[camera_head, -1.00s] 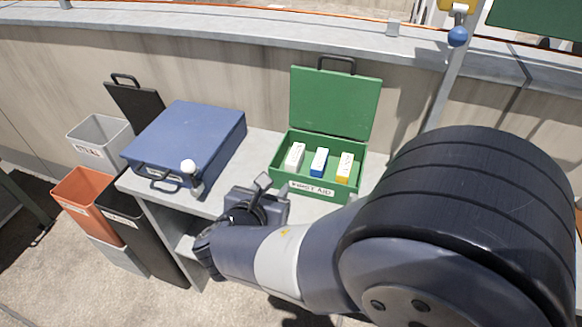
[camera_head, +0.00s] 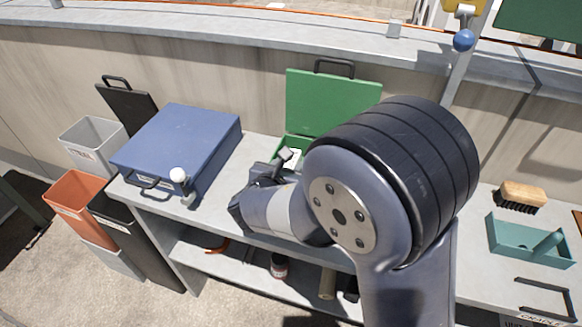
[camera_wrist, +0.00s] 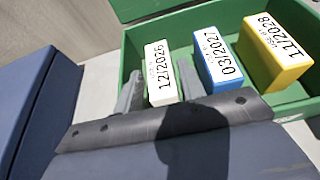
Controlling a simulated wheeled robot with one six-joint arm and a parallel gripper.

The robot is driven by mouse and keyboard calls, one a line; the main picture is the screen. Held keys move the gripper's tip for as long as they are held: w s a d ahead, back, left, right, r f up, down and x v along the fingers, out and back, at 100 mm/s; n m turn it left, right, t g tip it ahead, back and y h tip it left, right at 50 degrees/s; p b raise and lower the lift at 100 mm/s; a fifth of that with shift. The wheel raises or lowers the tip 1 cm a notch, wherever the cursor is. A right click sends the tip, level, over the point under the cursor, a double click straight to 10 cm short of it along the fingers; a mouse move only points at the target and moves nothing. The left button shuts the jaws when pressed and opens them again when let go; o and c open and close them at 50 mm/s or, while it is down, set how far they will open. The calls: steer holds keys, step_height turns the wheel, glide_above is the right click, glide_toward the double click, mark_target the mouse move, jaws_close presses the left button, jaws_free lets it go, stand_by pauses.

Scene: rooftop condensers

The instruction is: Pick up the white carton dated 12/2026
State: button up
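The white carton (camera_wrist: 161,75) marked 12/2026 stands in the open green first-aid box (camera_wrist: 132,56), at its left end in the wrist view. My gripper (camera_wrist: 160,85) is open, with one finger on each side of the white carton's near end. A small gap shows on both sides, so it does not look gripped. To its right stand a blue carton (camera_wrist: 218,60) marked 03/2027 and a yellow carton (camera_wrist: 273,50) marked 11/2028. In the head view my gripper (camera_head: 282,160) is at the box's left end, and my arm hides most of the box below its lid (camera_head: 325,98).
A closed blue case (camera_head: 180,142) lies left of the box on the grey bench. Bins, one orange (camera_head: 78,195), stand at the far left. A brush (camera_head: 522,194) and a teal tray (camera_head: 515,246) lie to the right. A shelf below holds several items.

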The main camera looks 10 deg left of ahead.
steer(key=shift+c, duration=0.6)
steer(key=c, duration=0.6)
steer(key=shift+r, duration=0.15)
